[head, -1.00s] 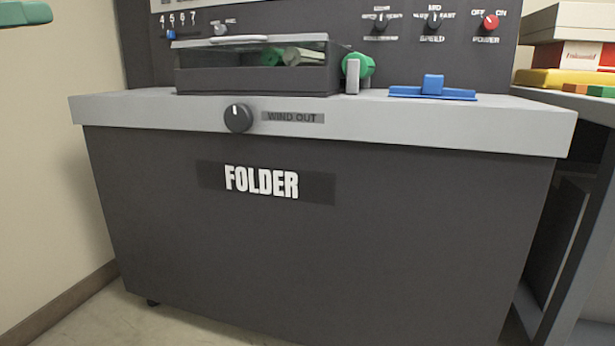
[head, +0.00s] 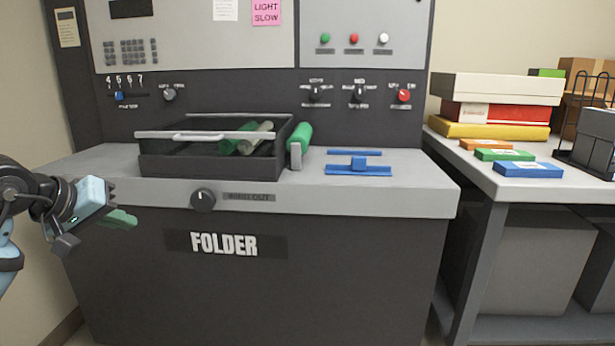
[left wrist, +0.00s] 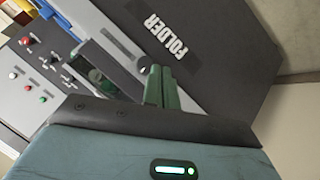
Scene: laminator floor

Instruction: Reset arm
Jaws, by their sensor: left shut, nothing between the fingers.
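My left gripper (head: 122,219) has green fingers and is at the left of the head view, in front of the left end of the folder machine (head: 330,270). Its fingers are shut with nothing between them. The left wrist view shows the two green fingers (left wrist: 159,86) side by side, with the machine's dark front and FOLDER label beyond them. My right gripper is in neither current view.
The grey ledge holds a dark tray (head: 165,165) with green and pale rolls, and a blue piece (head: 358,165). A wind out knob (head: 203,200) sits on its front edge. At right, a table (head: 515,182) carries stacked boxes (head: 500,90) and small coloured boxes.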

